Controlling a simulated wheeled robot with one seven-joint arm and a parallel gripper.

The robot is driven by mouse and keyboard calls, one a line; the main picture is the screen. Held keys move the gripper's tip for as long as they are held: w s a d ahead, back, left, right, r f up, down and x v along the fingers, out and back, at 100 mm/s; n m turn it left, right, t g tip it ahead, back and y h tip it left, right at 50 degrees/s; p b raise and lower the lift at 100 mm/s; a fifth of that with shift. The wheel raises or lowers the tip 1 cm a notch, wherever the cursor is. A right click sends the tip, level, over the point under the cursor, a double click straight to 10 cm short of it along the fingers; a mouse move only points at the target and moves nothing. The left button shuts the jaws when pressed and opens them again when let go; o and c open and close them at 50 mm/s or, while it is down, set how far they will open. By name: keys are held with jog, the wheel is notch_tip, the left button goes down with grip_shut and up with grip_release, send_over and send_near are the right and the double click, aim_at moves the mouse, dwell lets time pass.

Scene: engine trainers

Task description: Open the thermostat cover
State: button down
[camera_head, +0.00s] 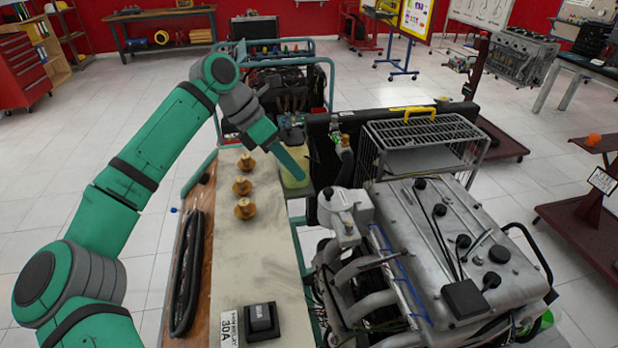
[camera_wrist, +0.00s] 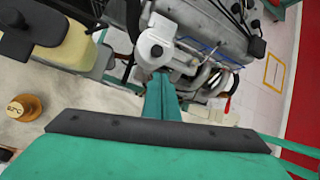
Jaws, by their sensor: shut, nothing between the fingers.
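Three brass thermostats (camera_head: 243,186) stand on the beige bench panel (camera_head: 255,265) left of the engine. A black block (camera_head: 262,322) and a black hose (camera_head: 185,275) lie nearer. A yellowish reservoir (camera_head: 294,168) is behind the fingers. A wire cage (camera_head: 425,138) stands behind the engine.

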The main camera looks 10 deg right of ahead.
aim_at(323, 204)
jog(key=x, duration=0.9)
jog(key=shift+w, duration=0.3)
jog(key=shift+d+f, duration=0.2)
jog(key=shift+f, duration=0.1)
jog(key=shift+a+f, duration=0.1)
